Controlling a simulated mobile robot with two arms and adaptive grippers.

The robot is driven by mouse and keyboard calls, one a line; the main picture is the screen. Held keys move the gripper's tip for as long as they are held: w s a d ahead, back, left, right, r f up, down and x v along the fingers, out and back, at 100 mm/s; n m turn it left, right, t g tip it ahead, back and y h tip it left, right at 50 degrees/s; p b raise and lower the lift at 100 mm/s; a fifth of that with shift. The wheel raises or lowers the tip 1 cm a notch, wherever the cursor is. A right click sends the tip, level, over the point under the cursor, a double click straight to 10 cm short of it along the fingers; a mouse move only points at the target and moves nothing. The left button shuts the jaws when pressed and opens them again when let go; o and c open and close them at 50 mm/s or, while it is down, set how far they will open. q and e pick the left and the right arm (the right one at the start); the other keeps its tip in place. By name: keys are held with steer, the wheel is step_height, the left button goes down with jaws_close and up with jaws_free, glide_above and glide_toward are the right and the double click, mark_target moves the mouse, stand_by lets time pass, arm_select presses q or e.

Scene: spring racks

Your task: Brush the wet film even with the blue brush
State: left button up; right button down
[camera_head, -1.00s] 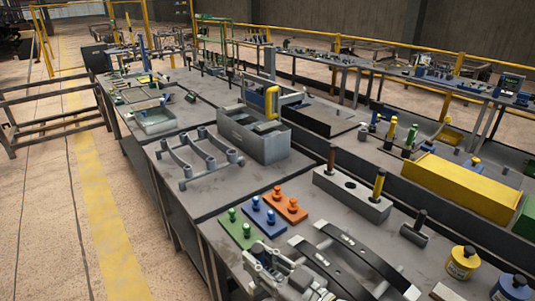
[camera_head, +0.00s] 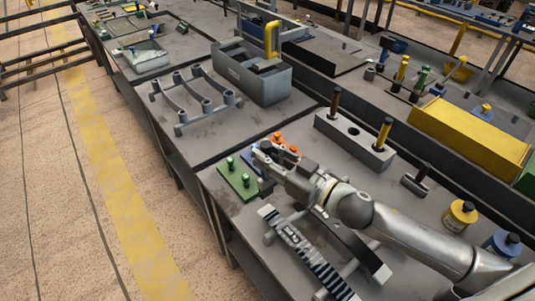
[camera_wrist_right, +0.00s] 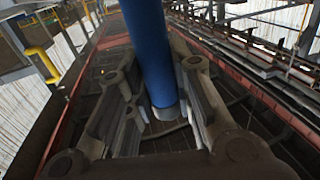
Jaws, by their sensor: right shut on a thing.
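My right gripper (camera_head: 262,153) is over the coloured plates on the near bench. In the right wrist view the gripper (camera_wrist_right: 152,120) is shut on a blue round handle with a grey lower collar, which I take as the blue brush (camera_wrist_right: 150,45). The brush's bristles are hidden, and I cannot make the brush out in the head view. A dark leaf spring (camera_head: 300,250) lies at the bench front with pale bands across it, like an uneven film. A second dark leaf spring (camera_head: 362,250) lies behind it, partly under my right arm. My left gripper is not in view.
A green plate (camera_head: 235,182) with knobs lies left of my gripper, with orange knobs (camera_head: 285,143) behind it.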

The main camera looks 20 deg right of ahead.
mark_target(268, 179)
step_height(268, 179, down, 4)
steer(key=b, duration=0.2)
steer(key=shift+f+b, duration=0.15)
steer(key=shift+b, duration=0.2)
steer(key=shift+f+b, duration=0.4)
steer(key=shift+f, duration=0.2)
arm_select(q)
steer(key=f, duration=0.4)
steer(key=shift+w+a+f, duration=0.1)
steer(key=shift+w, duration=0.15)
arm_select(e)
steer(key=shift+f, duration=0.3)
